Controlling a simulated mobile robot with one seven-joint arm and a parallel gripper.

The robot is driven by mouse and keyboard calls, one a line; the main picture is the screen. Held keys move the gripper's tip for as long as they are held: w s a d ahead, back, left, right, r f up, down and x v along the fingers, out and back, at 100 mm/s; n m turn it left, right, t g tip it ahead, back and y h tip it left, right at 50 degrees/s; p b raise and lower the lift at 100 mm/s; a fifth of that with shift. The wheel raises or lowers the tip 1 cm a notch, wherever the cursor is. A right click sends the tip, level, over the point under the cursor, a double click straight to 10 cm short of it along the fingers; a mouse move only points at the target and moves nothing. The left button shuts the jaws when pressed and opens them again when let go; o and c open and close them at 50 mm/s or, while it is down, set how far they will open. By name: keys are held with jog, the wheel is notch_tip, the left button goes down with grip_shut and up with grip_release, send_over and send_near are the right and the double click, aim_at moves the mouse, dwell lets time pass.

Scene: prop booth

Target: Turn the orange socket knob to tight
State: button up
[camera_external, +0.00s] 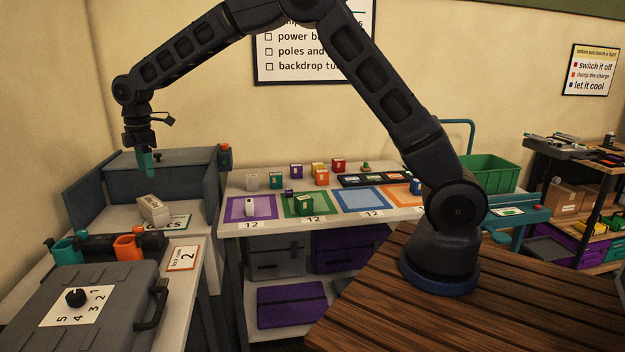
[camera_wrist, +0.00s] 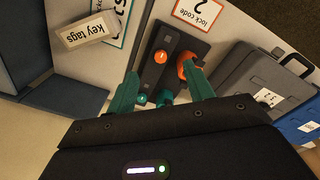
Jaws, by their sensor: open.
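In the wrist view the orange socket (camera_wrist: 184,60) is partly behind my right finger, and the orange knob (camera_wrist: 161,57) shows between the fingers. My gripper (camera_external: 147,166) points down with teal fingers, well above the bench and behind the block. In the wrist view my gripper (camera_wrist: 162,72) is open and empty, apart from the knob. No tight marking is legible.
A grey case (camera_external: 115,318) with a numbered dial lies in front of the block.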

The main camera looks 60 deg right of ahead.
jog(key=n, duration=0.2)
send_over(137, 227)
notch_tip(137, 227, down, 7)
jog(key=f, duration=1)
jog(key=shift+s+f, duration=0.2)
jog(key=shift+f, duration=0.2)
jog(key=c, duration=1)
jog(key=shift+o, duration=0.2)
